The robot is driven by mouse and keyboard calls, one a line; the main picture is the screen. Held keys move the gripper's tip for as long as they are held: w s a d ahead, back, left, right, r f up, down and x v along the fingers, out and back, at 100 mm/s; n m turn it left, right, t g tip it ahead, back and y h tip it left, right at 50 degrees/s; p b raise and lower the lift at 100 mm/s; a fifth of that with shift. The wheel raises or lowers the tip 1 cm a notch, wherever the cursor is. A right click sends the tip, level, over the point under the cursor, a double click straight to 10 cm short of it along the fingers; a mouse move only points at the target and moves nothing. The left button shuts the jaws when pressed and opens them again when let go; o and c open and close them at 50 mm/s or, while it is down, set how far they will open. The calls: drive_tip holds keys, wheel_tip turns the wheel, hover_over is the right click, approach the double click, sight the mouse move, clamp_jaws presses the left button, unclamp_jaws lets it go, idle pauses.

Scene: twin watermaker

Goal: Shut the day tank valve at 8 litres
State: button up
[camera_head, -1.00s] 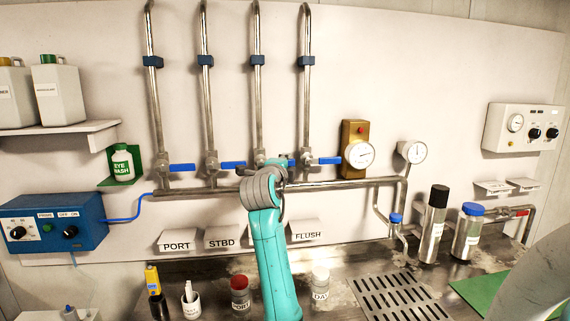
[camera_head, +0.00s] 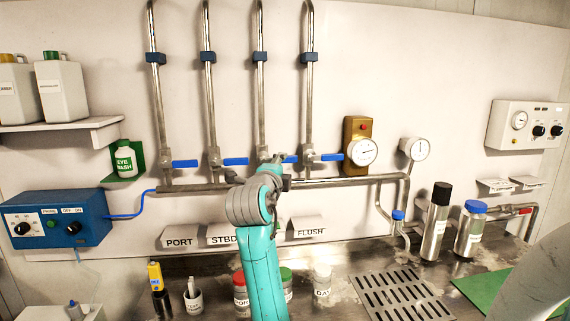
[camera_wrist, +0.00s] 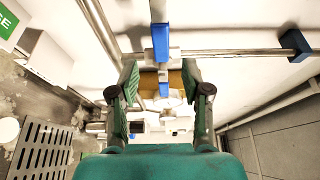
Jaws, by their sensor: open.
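Several vertical pipes come down the wall to valves with blue lever handles, each lying sideways to the right. My gripper (camera_head: 272,160) is at the third valve from the left, partly covering it; part of its blue handle (camera_head: 290,159) shows beside it. The card under this valve is hidden by my arm. In the wrist view, my open gripper (camera_wrist: 160,70) has its fingers either side of a blue handle (camera_wrist: 161,42), with a gap on both sides. A white dial (camera_head: 363,152) sits on a brass box to the right; its reading is too small to tell.
Cards read PORT (camera_head: 180,238), STBD (camera_head: 221,236) and FLUSH (camera_head: 308,228). Jars stand on the counter below, including a white-lidded one marked DAY (camera_head: 323,281). A second dial (camera_head: 414,148) and metal bottles (camera_head: 436,222) are to the right.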

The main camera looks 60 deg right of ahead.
drive_tip(key=shift+v, duration=2.15)
